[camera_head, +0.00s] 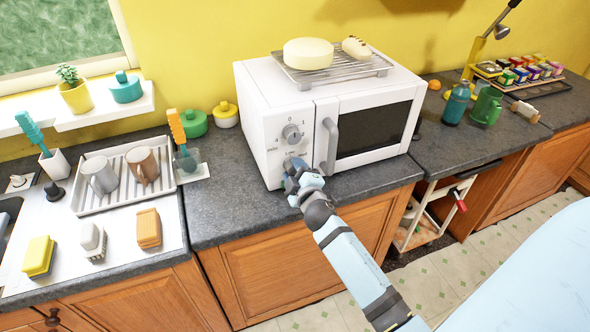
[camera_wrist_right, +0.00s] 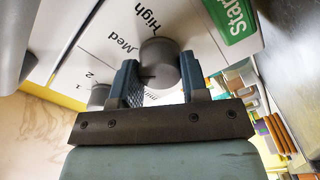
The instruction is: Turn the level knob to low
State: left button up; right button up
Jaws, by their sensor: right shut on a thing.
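The white microwave (camera_head: 300,120) stands on the counter with its control panel at the left of its door. My right gripper (camera_head: 296,170) is at the lower part of that panel and hides the level knob in the head view. In the right wrist view the grey round level knob (camera_wrist_right: 158,60) sits between the two blue fingers of my right gripper (camera_wrist_right: 160,80), which is shut on it. "Med" and "High" are printed beside the knob; a "Low" mark is not readable there. The knob's pointer direction is unclear. My left gripper is not in view.
A timer knob (camera_head: 292,132) is above on the panel. The grey door handle (camera_head: 330,146) is close to the right of my gripper. A green Start label (camera_wrist_right: 236,20) is near the knob. A rack (camera_head: 332,69) with a pale round item (camera_head: 308,53) is on top.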

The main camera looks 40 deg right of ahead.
jog(key=n, duration=0.4)
jog(key=n+p, duration=0.1)
jog(key=n, duration=0.3)
jog(key=shift+d+r+n, duration=0.1)
jog(key=shift+r+n, duration=0.1)
jog(key=shift+n, duration=0.2)
dwell(0.4)
jog(key=o, duration=0.9)
jog(key=shift+w+f, duration=0.1)
jog(key=shift+o, duration=0.2)
